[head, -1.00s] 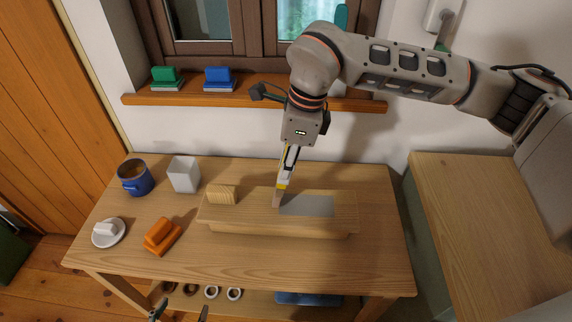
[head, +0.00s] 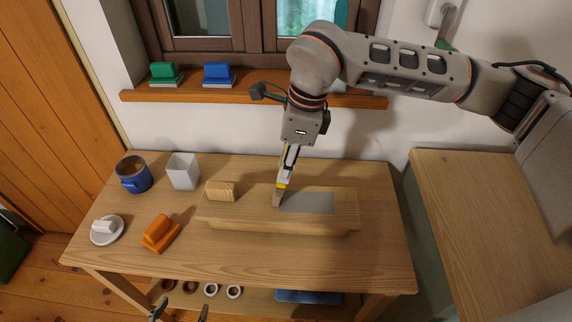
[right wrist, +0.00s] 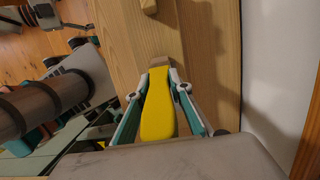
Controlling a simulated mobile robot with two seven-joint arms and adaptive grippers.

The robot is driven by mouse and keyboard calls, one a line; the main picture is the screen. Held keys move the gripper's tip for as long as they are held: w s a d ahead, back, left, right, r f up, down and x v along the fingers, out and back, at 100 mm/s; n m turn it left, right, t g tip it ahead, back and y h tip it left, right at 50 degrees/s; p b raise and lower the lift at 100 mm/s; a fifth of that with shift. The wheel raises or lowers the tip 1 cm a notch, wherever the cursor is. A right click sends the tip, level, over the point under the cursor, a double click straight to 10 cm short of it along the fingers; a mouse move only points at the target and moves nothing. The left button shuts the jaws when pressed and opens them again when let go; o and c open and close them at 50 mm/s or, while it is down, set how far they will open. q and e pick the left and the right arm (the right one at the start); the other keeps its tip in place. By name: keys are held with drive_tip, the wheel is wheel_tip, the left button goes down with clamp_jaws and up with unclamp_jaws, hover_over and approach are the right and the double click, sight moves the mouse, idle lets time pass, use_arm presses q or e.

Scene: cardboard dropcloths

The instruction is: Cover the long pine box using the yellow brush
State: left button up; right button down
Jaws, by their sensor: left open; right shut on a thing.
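The long pine box (head: 250,213) lies on the table, with a grey patch (head: 308,203) on the right half of its top. My right gripper (head: 286,174) is shut on the yellow brush (head: 281,187), held steeply above the box. The bristle tip meets the top at the patch's left edge; I cannot tell how firmly it touches. In the right wrist view the yellow handle (right wrist: 159,112) lies between the fingers, bristles towards the wood. My left gripper (head: 180,311) is open and empty at the bottom edge of the head view, mostly cut off.
A ribbed wooden block (head: 221,191) is at the box's left end, on or behind it. The table front is clear.

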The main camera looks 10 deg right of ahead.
drive_tip(key=s+d+r+p, duration=0.1)
drive_tip(key=s+d, duration=0.3)
drive_tip(key=d, duration=1)
drive_tip(key=shift+d, duration=0.2)
idle(0.5)
drive_tip(key=shift+a, duration=0.1)
drive_tip(key=w+a, duration=0.1)
drive_tip(key=a, duration=0.3)
drive_tip(key=w+a+b, duration=0.1)
drive_tip(key=a, duration=0.4)
drive_tip(key=w+a, duration=0.2)
drive_tip(key=a, duration=0.3)
drive_tip(key=shift+a+f+b, duration=0.2)
drive_tip(key=shift+b, duration=0.15)
drive_tip(key=shift+d, duration=0.1)
